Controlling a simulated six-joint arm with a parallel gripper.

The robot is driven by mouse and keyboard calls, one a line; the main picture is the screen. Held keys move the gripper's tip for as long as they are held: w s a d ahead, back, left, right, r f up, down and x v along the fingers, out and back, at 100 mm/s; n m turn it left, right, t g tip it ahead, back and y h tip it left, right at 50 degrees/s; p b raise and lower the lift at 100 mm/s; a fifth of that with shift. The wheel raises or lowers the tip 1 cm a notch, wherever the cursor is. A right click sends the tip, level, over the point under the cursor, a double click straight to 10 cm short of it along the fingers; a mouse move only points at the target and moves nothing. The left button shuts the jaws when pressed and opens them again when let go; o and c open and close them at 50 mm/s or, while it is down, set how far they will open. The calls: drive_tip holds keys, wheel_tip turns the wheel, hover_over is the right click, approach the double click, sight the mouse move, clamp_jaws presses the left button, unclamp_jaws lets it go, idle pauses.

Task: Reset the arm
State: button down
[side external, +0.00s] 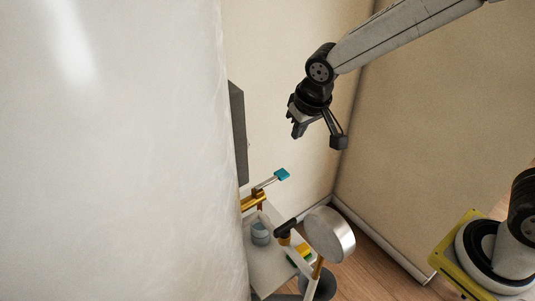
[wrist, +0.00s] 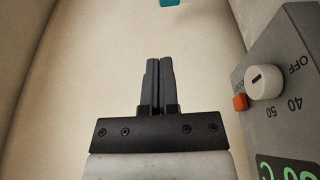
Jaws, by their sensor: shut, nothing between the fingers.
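My gripper (wrist: 159,62) shows in the wrist view with its two dark fingers together, shut and empty. In the side external view my gripper (side external: 298,133) hangs in the air from the raised arm, in front of the beige wall. It is above the shelf and apart from everything on it.
A large pale surface (side external: 120,150) blocks the left. A grey panel with a white knob (wrist: 264,82) stands right in the wrist view.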

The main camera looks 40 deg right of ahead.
drive_tip(key=shift+s+r, duration=0.1)
drive_tip(key=shift+r, duration=0.25)
drive_tip(key=shift+d, duration=0.1)
drive_tip(key=s+d+f, duration=0.5)
drive_tip(key=s+d, duration=0.4)
drive_tip(key=s, duration=0.3)
drive_tip(key=shift+s+d+g, duration=0.35)
drive_tip(key=shift+g, duration=0.05)
idle(1.0)
